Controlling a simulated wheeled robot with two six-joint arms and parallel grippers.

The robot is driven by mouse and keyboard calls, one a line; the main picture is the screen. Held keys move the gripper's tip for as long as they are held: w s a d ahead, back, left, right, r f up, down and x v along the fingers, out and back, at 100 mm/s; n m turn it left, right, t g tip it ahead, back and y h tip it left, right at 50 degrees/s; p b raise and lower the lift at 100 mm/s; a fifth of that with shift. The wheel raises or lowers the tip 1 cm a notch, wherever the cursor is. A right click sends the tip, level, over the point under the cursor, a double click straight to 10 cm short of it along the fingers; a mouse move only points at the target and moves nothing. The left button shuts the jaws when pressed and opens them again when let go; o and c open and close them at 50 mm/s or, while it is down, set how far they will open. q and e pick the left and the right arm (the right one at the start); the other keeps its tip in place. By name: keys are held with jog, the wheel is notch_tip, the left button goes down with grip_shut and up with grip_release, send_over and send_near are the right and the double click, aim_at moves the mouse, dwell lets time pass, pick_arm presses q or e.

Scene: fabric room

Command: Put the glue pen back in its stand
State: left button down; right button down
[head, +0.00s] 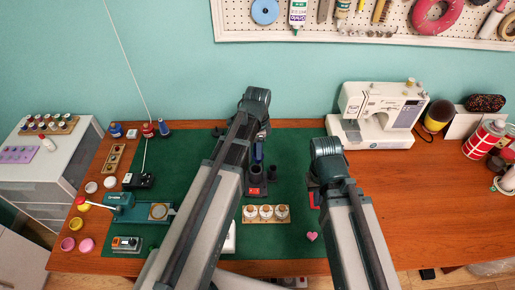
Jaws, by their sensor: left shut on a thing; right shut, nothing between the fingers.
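My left gripper (257,143) points down over the green mat, mostly hidden behind its own arm. It is shut on a slim blue thing, apparently the glue pen (259,153), held roughly upright. Just below is a dark stand (256,191) with a small red mark on its front and dark round holders on top. The pen's lower end is close to these holders; I cannot tell if it is inside one. My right gripper (314,194) is shut and empty, low over the mat to the right of the stand, partly hidden by its arm.
A wooden block with white-topped jars (266,214) stands in front of the stand. A teal press (121,202) and small pots are at the left. A sewing machine (382,112) stands at the back right. Green mat (292,150) is bare between the arms.

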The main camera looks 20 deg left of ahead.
aim_at(256, 161)
pick_arm(q)
jog(key=shift+a+r, duration=0.1)
jog(key=shift+a, duration=0.3)
pick_arm(e)
jog(key=shift+a, duration=0.4)
pick_arm(q)
jog(key=shift+f, duration=0.2)
pick_arm(e)
jog(key=shift+f, duration=0.15)
